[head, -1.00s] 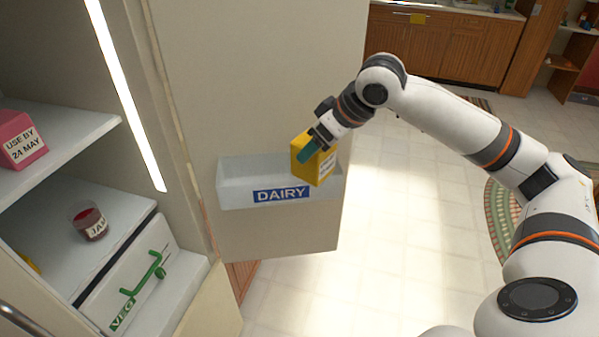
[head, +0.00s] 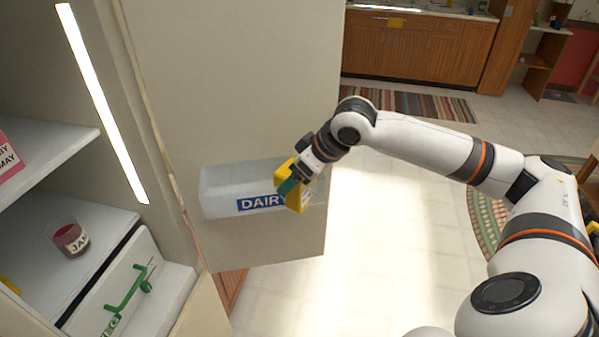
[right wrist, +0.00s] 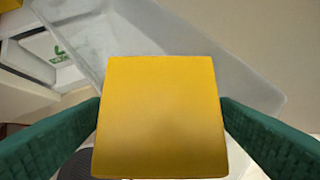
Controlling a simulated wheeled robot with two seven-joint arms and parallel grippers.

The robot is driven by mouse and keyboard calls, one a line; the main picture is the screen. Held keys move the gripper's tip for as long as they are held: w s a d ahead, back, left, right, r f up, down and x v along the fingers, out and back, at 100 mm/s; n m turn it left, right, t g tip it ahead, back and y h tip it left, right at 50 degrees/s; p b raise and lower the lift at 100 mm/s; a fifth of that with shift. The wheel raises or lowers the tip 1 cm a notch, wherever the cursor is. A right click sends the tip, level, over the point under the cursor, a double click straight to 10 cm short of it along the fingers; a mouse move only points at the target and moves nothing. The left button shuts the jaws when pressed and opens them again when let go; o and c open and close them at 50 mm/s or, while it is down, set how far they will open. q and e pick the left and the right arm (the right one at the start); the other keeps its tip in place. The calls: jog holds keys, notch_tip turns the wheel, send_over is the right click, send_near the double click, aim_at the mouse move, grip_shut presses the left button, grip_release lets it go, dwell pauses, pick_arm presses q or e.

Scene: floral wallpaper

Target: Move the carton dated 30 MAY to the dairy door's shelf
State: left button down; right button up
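My right gripper (head: 288,186) is shut on a yellow carton (head: 297,201), which is tilted. In the right wrist view the carton (right wrist: 160,115) fills the space between the green fingers. Its label is too small and blurred to read. The clear dairy door shelf (head: 225,180) hangs on the open door, with a blue DAIRY sign (head: 258,204). In the head view the carton overlaps the shelf's front right part and hides the end of the sign. In the right wrist view the shelf (right wrist: 190,50) lies beyond the carton. My left gripper is not in view.
A pink carton (head: 8,160) stands on the fridge's upper shelf (head: 60,150) at the left edge. A jam jar (head: 68,237) stands below it, above a drawer with a green handle (head: 125,290). The visible part of the door shelf looks empty.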

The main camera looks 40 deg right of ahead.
jog(key=shift+s+d+r, duration=0.1)
jog(key=shift+r, duration=0.35)
jog(key=b+v, duration=0.1)
jog(key=v, duration=1)
jog(key=shift+s, duration=0.2)
jog(key=shift+r, duration=0.15)
